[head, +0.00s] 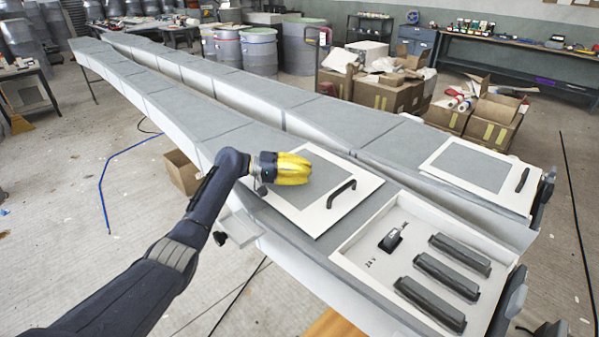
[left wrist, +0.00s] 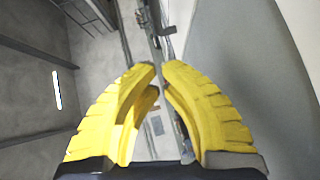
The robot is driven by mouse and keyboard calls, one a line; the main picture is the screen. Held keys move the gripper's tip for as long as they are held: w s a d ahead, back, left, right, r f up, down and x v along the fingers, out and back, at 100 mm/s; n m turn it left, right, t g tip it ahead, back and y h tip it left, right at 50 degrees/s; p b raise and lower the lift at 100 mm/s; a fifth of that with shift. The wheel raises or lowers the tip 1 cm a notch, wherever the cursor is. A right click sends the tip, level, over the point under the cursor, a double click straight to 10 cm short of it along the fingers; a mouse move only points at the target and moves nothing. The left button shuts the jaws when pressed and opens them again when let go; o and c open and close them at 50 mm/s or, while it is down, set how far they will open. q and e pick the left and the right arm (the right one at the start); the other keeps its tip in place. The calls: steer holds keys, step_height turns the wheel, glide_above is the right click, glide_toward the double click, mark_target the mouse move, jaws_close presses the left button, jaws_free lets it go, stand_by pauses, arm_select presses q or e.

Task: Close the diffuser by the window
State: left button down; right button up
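Two long grey moulds with white sides run side by side from the back left. On the nearer mould (head: 225,128) lies a white-framed grey panel (head: 307,222) with a black bar handle (head: 341,193). Beside it is an open white recess (head: 381,262) with several dark parts in it. The farther mould (head: 335,118) has a similar panel (head: 468,166) with a dark handle (head: 522,179). I cannot tell which thing is the diffuser. My left gripper (head: 308,169) is over the nearer panel's far left part, left of its handle. Its yellow fingers (left wrist: 160,66) have a narrow, empty gap. My right gripper is out of view.
Cardboard boxes (head: 378,96) and grey drums (head: 259,50) stand behind the moulds. Workbenches stand at the left (head: 28,72) and back right (head: 520,52). A blue cable (head: 103,190) lies on the floor at left. Open floor is left of the nearer mould.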

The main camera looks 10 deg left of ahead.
mark_target(332, 192)
arm_select(q)
steer(key=d, duration=0.4)
steer(key=d+f, duration=0.1)
steer(key=d, duration=0.1)
steer(key=shift+w, duration=0.35)
steer(key=shift+s+d+f, duration=0.1)
steer(key=shift+s+d, duration=0.55)
steer(key=shift+s+d+f, duration=0.15)
steer(key=shift+s+d, duration=0.15)
steer(key=shift+d, duration=0.15)
steer(key=shift+s+d, duration=0.15)
steer(key=shift+d, duration=0.05)
